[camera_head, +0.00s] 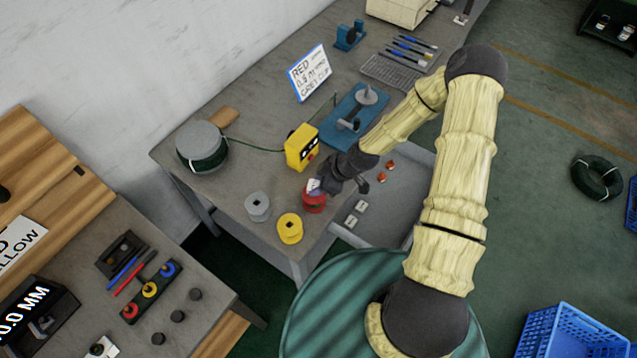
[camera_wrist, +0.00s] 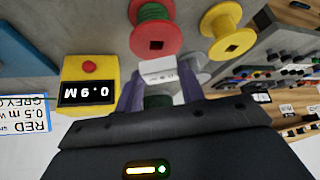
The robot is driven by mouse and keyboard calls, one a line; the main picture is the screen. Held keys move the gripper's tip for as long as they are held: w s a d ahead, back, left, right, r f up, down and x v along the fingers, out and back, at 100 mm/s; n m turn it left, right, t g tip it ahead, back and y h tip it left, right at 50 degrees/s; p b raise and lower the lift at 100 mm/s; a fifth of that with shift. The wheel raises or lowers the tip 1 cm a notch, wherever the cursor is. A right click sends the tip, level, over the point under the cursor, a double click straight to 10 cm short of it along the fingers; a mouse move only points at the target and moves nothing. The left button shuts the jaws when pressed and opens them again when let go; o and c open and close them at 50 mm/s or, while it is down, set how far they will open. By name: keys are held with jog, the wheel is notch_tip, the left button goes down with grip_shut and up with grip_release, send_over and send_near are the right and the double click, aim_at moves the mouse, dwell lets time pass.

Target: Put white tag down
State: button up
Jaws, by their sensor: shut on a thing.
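My gripper (camera_head: 322,186) is shut on a white tag (camera_wrist: 158,70). In the wrist view the tag sits between the two purple-grey fingers (camera_wrist: 158,86), with small dark print on its face. In the head view the tag (camera_head: 314,186) shows small and pale at the fingertips, by the red spool (camera_head: 314,204). The red spool, wound with green, also stands just beyond the tag in the wrist view (camera_wrist: 146,41). I cannot tell whether the tag touches the spool or the bench.
A yellow spool (camera_head: 290,229) and a grey spool (camera_head: 257,207) stand near the bench corner. A yellow length meter (camera_head: 301,148) and a blue press (camera_head: 352,115) are behind. A grey tray (camera_head: 408,205) with white and red pieces lies right. Some bare bench shows left of the meter.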

jog(key=shift+f, duration=0.5)
jog(key=shift+f, duration=0.1)
jog(key=shift+f+b, duration=0.3)
jog(key=shift+b, duration=0.1)
jog(key=shift+f, duration=0.25)
jog(key=o, duration=0.9)
jog(key=shift+o, duration=0.2)
jog(key=shift+r, duration=0.1)
jog(key=shift+d+r+p, duration=0.1)
jog(key=shift+r+p, duration=0.4)
jog(key=shift+r, duration=0.3)
jog(key=b+v, duration=0.3)
jog(key=v, duration=0.8)
jog(key=shift+r, duration=0.25)
